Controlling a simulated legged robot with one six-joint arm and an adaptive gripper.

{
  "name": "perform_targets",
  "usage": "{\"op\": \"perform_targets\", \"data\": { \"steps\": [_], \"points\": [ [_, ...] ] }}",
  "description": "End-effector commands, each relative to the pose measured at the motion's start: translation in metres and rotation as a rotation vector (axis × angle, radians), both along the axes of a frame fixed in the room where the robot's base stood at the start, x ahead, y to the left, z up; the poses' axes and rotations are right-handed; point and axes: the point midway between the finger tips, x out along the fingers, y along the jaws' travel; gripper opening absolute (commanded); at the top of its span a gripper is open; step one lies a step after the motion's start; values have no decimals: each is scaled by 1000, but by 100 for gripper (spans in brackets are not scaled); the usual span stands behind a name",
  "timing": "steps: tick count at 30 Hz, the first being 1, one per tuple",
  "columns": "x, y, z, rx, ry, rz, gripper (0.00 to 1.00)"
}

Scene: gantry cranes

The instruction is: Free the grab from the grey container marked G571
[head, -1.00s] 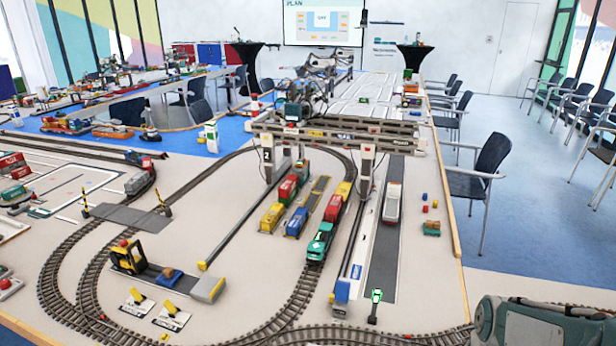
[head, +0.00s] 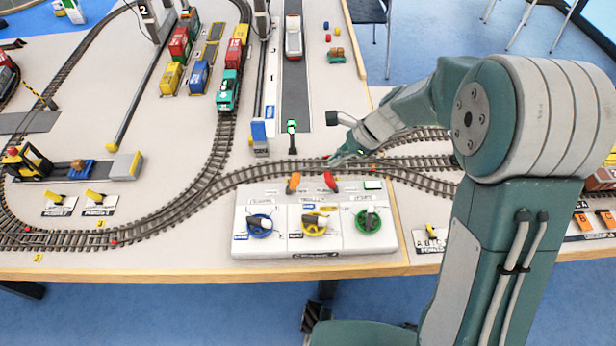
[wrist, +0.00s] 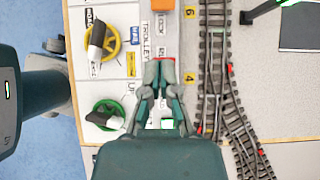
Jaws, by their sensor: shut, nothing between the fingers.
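My gripper (head: 336,159) is shut and empty, above the track just behind a white control panel (head: 240,252). The panel has a blue knob (head: 260,226), a yellow knob (head: 314,223) and a green knob (head: 368,221). Only the lower crane legs (head: 261,22) show now; I cannot make out the grab or the container marked G571.
Curved tracks (head: 235,183) run behind and left of the panel. A green locomotive (head: 228,91), several coloured containers and a white truck (head: 293,38) stand farther back. A small green-topped signal post (head: 291,138) rises behind the panel. The table's front edge is close below it.

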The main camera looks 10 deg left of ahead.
Motion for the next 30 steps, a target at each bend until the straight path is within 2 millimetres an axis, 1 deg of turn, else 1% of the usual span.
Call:
{"op": "perform_targets", "data": {
  "steps": [3,11,14,17,27,30],
  "points": [
    [3,2,0,13,18,-29,0],
    [2,3,0,12,17,-27,0],
    [1,6,-4,11,18,-25,0],
    [-1,13,-14,10,19,-23,0],
    [-12,49,-62,9,18,-23,0],
    [-14,56,-71,10,16,-23,0]
  ]
}}
